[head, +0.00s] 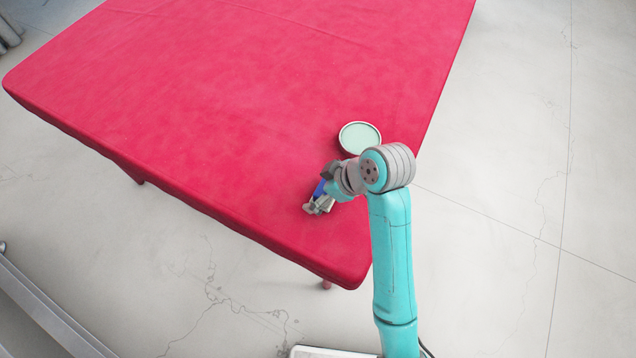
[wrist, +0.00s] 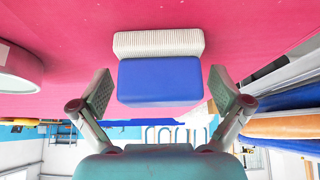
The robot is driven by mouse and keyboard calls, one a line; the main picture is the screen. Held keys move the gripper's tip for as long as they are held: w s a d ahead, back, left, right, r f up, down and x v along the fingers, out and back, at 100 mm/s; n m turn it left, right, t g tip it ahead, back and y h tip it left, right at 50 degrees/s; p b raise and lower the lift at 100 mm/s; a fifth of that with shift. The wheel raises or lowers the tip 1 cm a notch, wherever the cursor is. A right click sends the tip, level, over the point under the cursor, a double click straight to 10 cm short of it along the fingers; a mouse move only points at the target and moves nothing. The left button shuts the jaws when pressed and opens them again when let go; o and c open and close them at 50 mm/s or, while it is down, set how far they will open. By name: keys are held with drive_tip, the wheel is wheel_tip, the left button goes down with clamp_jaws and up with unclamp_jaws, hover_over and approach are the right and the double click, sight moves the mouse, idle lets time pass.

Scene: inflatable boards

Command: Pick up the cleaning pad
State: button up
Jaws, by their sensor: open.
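The cleaning pad is a blue block with a white ribbed layer along one side. In the wrist view the pad (wrist: 160,80) lies on the red table, centred between the two fingertips of my gripper (wrist: 159,88). The fingers are spread wide, with a gap to the pad on both sides, and neither seems to touch it. In the head view my gripper (head: 318,204) is low over the table near its front right corner. Only a bit of the blue of the pad (head: 320,188) shows there; my wrist and fingers hide the rest.
A round, shallow dish (head: 360,138) with a pale green inside stands on the red table (head: 240,90), just behind my wrist. It also shows at the left of the wrist view (wrist: 18,70). The table's right edge is close by. The table to the left is clear.

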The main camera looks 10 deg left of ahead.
drive_tip(key=c, duration=1.2)
drive_tip(key=shift+r, duration=0.1)
drive_tip(key=shift+c, duration=0.2)
